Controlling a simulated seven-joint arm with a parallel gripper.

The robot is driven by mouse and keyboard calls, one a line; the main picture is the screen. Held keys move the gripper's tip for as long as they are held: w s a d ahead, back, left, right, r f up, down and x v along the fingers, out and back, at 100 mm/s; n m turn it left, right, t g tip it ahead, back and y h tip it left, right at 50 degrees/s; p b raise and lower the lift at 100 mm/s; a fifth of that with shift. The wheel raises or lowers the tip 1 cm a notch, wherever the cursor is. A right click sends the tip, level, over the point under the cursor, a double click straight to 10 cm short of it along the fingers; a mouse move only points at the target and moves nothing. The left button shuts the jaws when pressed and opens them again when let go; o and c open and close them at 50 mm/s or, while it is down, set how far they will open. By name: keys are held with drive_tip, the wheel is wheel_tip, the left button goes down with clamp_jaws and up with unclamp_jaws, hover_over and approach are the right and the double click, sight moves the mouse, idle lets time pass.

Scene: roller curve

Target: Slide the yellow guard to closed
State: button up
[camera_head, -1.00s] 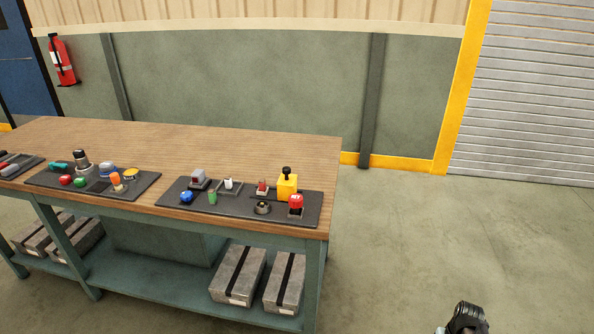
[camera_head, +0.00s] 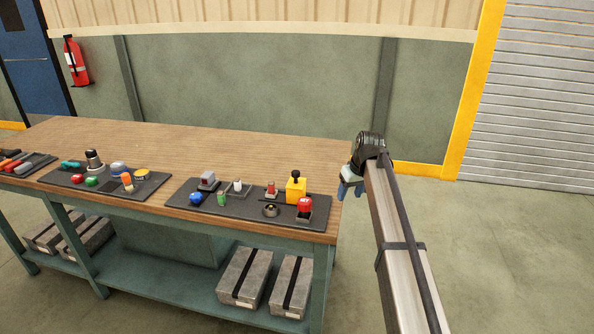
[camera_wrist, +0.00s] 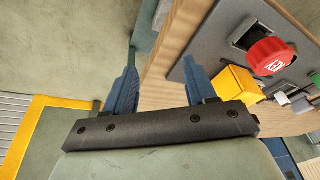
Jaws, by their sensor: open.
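The yellow guard (camera_head: 295,188) is a small yellow block with a black knob on top. It stands near the right end of the right dark panel. In the wrist view the yellow guard (camera_wrist: 240,89) lies just right of the right finger, apart from it. My gripper (camera_head: 347,188) is beyond the right edge of the table in the head view, to the right of the guard. In the wrist view my gripper (camera_wrist: 160,82) has its two blue fingers spread with nothing between them. The guard's track and how far it is slid cannot be made out.
A red mushroom button (camera_head: 305,203) stands close in front of the guard; the red button also shows large in the wrist view (camera_wrist: 269,57). A round dark dial (camera_head: 270,210) and a small red switch (camera_head: 271,188) are left of the guard. The wooden tabletop (camera_head: 220,150) behind is bare.

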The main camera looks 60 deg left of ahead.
sight(296, 172)
drive_tip(key=s+a+r+n+y, duration=0.1)
drive_tip(key=s+a+r, duration=0.4)
drive_tip(key=r, duration=0.3)
drive_tip(key=s+a+r+n, duration=0.1)
drive_tip(key=s+a+r, duration=0.4)
drive_tip(key=r, duration=0.3)
drive_tip(key=x, duration=1.3)
drive_tip(key=shift+s+a+f, duration=0.1)
drive_tip(key=shift+s+a, duration=0.25)
drive_tip(key=shift+a, duration=0.1)
clamp_jaws()
